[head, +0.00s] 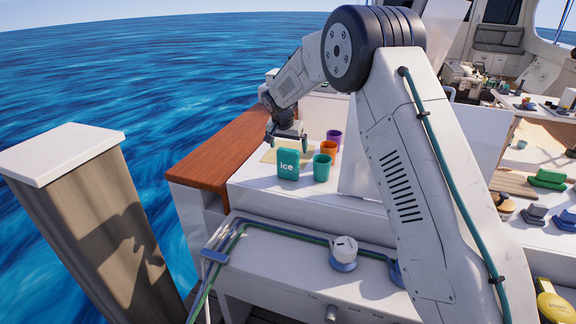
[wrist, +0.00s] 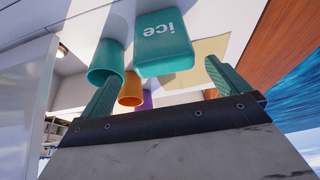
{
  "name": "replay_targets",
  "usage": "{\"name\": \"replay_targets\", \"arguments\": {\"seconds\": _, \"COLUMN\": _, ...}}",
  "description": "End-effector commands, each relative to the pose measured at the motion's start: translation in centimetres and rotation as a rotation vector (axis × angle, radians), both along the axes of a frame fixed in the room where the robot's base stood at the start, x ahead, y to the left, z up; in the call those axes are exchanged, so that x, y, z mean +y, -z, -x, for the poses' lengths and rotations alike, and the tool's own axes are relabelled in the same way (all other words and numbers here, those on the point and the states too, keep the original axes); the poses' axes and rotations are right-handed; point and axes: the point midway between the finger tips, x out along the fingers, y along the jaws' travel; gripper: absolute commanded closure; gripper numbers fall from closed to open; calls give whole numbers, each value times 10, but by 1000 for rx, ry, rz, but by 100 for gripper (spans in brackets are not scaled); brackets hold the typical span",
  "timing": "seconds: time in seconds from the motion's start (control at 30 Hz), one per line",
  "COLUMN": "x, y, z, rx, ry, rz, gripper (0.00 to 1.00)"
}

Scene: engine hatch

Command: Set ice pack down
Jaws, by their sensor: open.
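The teal ice pack (head: 288,164), marked "ice", stands upright on the white counter (head: 250,182) in the head view. It also shows in the wrist view (wrist: 163,47), beyond the fingertips. My gripper (head: 288,139) is just behind and above the pack in the head view. In the wrist view my gripper (wrist: 160,84) has its two teal fingers spread wide, with nothing held between them. The pack appears apart from both fingers.
A green cup (head: 322,168), an orange cup (head: 328,149) and a purple cup (head: 334,137) stand close to the right of the pack. A beige mat (head: 268,156) lies behind it. A brown wooden ledge (head: 220,150) edges the counter's left. A white-and-blue object (head: 343,254) sits on the lower bench.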

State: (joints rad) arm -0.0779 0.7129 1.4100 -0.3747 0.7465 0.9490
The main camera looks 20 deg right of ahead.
Motion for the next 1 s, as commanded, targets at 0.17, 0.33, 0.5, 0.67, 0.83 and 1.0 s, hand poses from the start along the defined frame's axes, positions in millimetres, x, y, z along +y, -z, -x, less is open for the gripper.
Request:
{"name": "replay_targets", "arguments": {"seconds": 0.17, "x": -4, "y": 19, "z": -6, "rx": 3, "ry": 0, "rz": 1, "gripper": 0}}
{"name": "replay_targets", "arguments": {"seconds": 0.33, "x": -5, "y": 34, "z": -12, "rx": 4, "ry": 0, "rz": 0, "gripper": 0}}
{"name": "replay_targets", "arguments": {"seconds": 0.5, "x": -9, "y": 58, "z": -22, "rx": 5, "ry": 0, "rz": 0, "gripper": 0}}
{"name": "replay_targets", "arguments": {"seconds": 0.67, "x": -11, "y": 66, "z": -25, "rx": 2, "ry": -1, "rz": 0, "gripper": 0}}
{"name": "replay_targets", "arguments": {"seconds": 0.83, "x": -10, "y": 66, "z": -25, "rx": 2, "ry": -1, "rz": 0, "gripper": 8}}
{"name": "replay_targets", "arguments": {"seconds": 1.0, "x": -10, "y": 66, "z": -25, "rx": 2, "ry": -1, "rz": 0, "gripper": 56}}
